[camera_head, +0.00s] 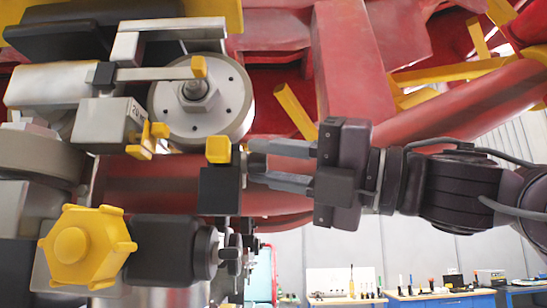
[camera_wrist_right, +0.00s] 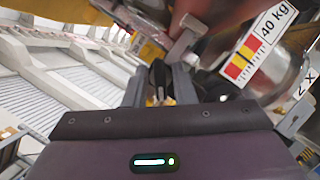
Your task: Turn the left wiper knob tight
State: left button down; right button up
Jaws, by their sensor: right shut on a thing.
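My right gripper (camera_head: 257,163) comes in from the right in the head view. Its fingers are shut on a small dark knob (camera_head: 244,164) at the right side of a black block (camera_head: 220,192) with a yellow cap (camera_head: 218,149). The fingertips cover most of this knob. In the right wrist view, a dark piece (camera_wrist_right: 158,78) shows between the fingers of the right gripper (camera_wrist_right: 160,88). I take the held knob to be the left wiper knob, but no label shows this. How tight it is cannot be seen. My left gripper is not in view.
A large yellow hand knob (camera_head: 85,247) is at lower left. A grey wheel (camera_head: 225,110) with a central nut stands above the held knob. Red beams (camera_head: 350,60) pass above and behind my arm. Blue workbenches (camera_head: 440,300) are far behind.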

jog(key=shift+m+h, duration=0.8)
jog(key=shift+m, duration=1.2)
jog(key=shift+m+h, duration=0.8)
jog(key=shift+m, duration=1.2)
jog(key=o, duration=0.7)
jog(key=shift+a, duration=0.1)
jog(key=b+v, duration=0.3)
jog(key=v, duration=0.4)
jog(key=shift+s+d, duration=0.25)
jog(key=shift+d, duration=0.1)
